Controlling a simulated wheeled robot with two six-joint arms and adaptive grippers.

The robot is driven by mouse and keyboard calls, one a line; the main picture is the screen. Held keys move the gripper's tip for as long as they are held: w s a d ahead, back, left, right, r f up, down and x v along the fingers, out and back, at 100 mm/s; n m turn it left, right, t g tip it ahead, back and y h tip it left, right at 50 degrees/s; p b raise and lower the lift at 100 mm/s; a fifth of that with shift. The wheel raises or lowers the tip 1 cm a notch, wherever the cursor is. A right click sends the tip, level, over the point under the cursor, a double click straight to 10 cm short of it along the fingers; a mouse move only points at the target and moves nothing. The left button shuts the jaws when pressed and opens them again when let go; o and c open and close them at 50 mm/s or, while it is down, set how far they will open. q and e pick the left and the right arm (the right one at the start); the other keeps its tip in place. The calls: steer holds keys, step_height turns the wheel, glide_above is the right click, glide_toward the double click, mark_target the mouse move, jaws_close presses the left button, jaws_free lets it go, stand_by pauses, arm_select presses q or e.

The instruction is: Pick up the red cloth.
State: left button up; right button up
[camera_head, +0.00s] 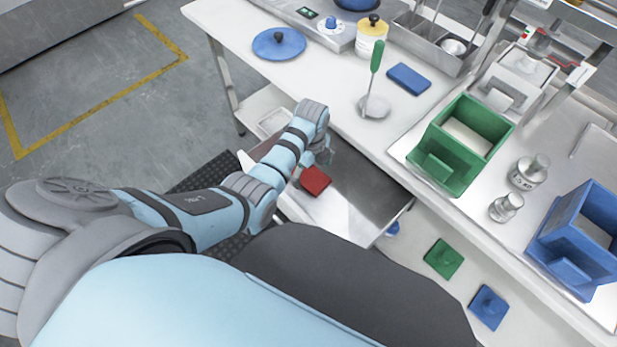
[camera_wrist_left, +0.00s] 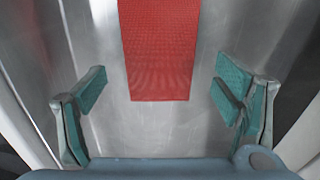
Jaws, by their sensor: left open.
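The red cloth (camera_head: 315,180) lies flat and folded in an open metal drawer (camera_head: 372,203) below the counter's front edge. In the left wrist view the cloth (camera_wrist_left: 158,50) fills the top middle, its near edge in line between the fingers. My left gripper (camera_wrist_left: 160,95) is open, with a teal finger on each side and nothing between them but bare drawer floor and the cloth ahead. In the head view my left gripper (camera_head: 322,155) is above the drawer, just beyond the cloth, and partly hidden by my arm. My right gripper does not show.
The white counter (camera_head: 330,85) runs above the drawer. On it stand a blue lid (camera_head: 279,44), a blue sponge-like block (camera_head: 408,79), a green-handled tool (camera_head: 375,70) and a green box (camera_head: 462,145). A blue box (camera_head: 582,235) is at the right. Green and blue lids (camera_head: 443,258) lie lower down.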

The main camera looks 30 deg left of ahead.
arm_select(q)
step_height(320, 180, down, 2)
steer(key=shift+f, duration=0.15)
steer(key=shift+c, duration=0.2)
steer(key=c, duration=1)
steer(key=shift+r, duration=0.25)
steer(key=shift+c, duration=0.2)
